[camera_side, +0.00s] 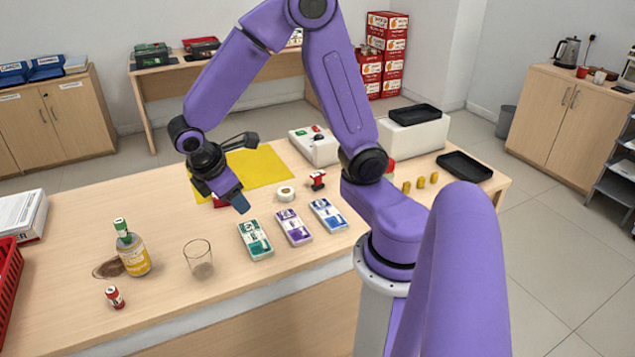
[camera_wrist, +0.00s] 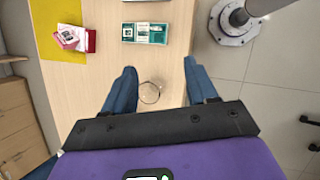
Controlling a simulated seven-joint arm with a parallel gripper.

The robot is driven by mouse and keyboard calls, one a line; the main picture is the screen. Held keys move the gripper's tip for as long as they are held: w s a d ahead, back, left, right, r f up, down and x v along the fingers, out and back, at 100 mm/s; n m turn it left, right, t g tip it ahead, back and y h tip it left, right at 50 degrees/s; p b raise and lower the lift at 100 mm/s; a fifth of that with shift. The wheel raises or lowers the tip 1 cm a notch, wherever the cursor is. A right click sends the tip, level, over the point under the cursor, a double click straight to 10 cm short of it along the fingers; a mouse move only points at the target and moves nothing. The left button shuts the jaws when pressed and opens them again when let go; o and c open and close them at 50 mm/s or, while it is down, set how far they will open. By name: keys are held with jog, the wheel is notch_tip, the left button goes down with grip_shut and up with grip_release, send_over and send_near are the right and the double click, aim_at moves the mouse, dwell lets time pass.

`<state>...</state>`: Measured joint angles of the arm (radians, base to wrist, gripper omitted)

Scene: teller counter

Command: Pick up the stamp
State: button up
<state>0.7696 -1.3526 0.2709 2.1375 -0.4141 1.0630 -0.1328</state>
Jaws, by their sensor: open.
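A small red and black object that looks like the stamp (camera_side: 317,180) stands on the counter in the side view, behind the blue banknote bundle and right of a roll of tape. I cannot make it out in the wrist view. My gripper (camera_side: 248,172) is open and empty above the counter, left of the stamp and well apart from it. In the wrist view its two blue fingers (camera_wrist: 160,68) are spread wide with nothing held between them. The rim of a clear glass (camera_wrist: 150,92) shows below, between the fingers.
Green (camera_side: 255,240), purple (camera_side: 294,227) and blue (camera_side: 328,215) bundles lie in front of the tape roll (camera_side: 285,194). A red-and-white block (camera_wrist: 76,39) sits at the yellow mat's (camera_wrist: 52,12) edge. A bottle (camera_side: 133,251) stands left; a white device (camera_side: 312,150) stands behind.

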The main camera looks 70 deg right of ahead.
jog(key=w+d+f+g+h, duration=0.2)
jog(key=w+d+f+h, duration=0.15)
jog(key=w+d, duration=0.45)
jog(key=g+h, duration=0.2)
jog(key=g, duration=0.3)
send_near(320, 176)
jog(key=shift+g, duration=0.3)
jog(key=d+f, duration=0.1)
jog(key=s+d+f, duration=0.1)
jog(key=d, duration=0.1)
jog(key=d+f, duration=0.1)
jog(key=d, duration=0.1)
jog(key=shift+s, duration=0.35)
jog(key=shift+x, duration=2.85)
jog(key=shift+f, duration=0.2)
jog(key=c, duration=1.1)
jog(key=shift+o, duration=0.2)
jog(key=shift+r, duration=0.15)
